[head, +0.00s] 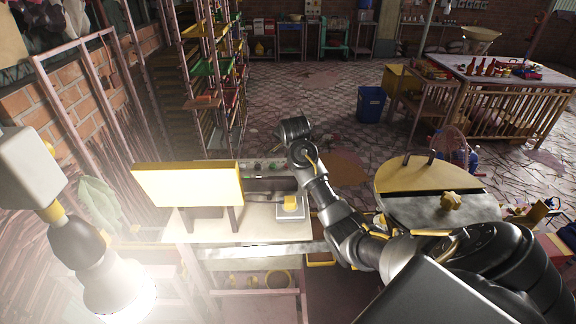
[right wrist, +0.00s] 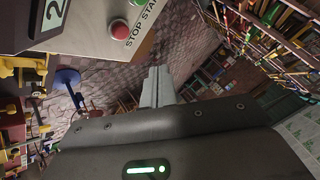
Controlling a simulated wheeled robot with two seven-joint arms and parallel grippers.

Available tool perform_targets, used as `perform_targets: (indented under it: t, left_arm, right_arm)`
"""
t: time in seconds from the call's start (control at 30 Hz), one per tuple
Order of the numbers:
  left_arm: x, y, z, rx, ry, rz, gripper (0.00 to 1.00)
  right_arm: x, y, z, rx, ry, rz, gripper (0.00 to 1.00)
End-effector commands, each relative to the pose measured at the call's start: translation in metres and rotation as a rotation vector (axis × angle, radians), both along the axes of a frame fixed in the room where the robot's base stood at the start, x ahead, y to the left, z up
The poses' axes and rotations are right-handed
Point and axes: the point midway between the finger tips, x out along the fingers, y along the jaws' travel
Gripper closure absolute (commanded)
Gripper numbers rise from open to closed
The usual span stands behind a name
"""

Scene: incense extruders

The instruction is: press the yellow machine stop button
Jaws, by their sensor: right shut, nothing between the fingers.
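The yellow machine (head: 187,186) stands left of centre in the head view, its large yellow panel brightly lit. A control strip with small buttons (head: 262,167) lies behind it. In the right wrist view, a round red button (right wrist: 118,27) sits on a pale panel lettered STOP START, with part of a green button (right wrist: 140,3) at the top edge. My right gripper (head: 293,128) reaches past the strip's right end; its shut, empty fingers (right wrist: 157,86) are apart from the red button. My left arm shows at the left in glare, but its gripper is out of the picture.
A pale worktop (head: 190,228) carries a small plate with a yellow block (head: 290,204). A blue bin (head: 371,105) and tall shelves (head: 205,70) stand behind. The tiled floor between them is mostly open.

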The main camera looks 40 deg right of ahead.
Motion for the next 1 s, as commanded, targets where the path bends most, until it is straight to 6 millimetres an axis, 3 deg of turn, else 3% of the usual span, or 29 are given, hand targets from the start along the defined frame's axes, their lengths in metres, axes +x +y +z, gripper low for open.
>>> perform_targets:
  t: [0.4,1.0]
  left_arm:
    - [0.0,0.0,-0.01,0.0,0.0,0.0,0.64]
    - [0.0,0.0,-0.012,0.0,0.0,0.0,0.64]
  right_arm:
    - [0.0,0.0,-0.052,0.001,0.0,-0.001,1.0]
    - [0.0,0.0,-0.06,0.001,-0.001,0.0,1.0]
